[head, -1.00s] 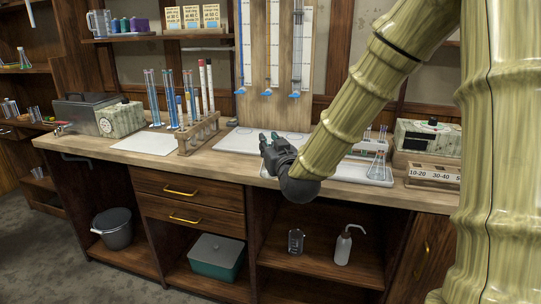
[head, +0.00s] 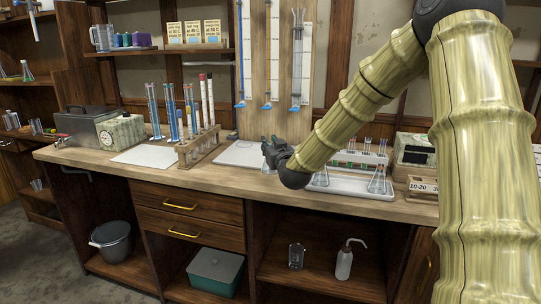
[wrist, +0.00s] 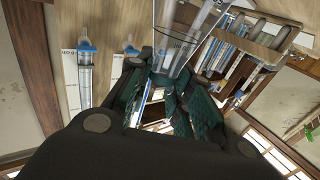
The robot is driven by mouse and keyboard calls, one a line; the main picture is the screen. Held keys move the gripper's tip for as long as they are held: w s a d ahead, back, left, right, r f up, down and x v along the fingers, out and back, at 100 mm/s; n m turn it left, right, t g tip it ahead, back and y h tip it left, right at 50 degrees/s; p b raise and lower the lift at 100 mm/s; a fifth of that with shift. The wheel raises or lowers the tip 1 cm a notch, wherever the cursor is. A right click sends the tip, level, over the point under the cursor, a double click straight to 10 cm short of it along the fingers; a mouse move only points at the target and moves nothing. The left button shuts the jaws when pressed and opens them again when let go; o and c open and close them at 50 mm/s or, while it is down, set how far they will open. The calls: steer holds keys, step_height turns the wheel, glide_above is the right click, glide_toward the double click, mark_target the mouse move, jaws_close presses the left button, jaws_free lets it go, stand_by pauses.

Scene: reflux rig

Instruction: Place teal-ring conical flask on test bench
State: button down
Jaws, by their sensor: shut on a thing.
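A clear glass vessel (wrist: 178,38) is between my gripper's fingers in the wrist view. It has a dark band around it; I cannot make out a teal colour. My gripper (wrist: 165,75) is shut on it. Conical flasks stand on a white tray to the right, one (head: 320,178) near my wrist and one (head: 377,182) farther right.
A wooden rack (head: 200,150) of tall tubes stands left of my gripper, beside a white sheet (head: 145,155). A box instrument (head: 122,132) is at the left. Bare wood runs along the front edge.

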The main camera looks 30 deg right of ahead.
steer(key=f, duration=0.3)
steer(key=shift+w+d+f, duration=0.2)
steer(key=shift+f, duration=0.15)
steer(key=shift+r, duration=0.1)
steer(key=shift+a, duration=0.1)
steer(key=c, duration=1.3)
jaws_free()
steer(key=shift+o, duration=0.2)
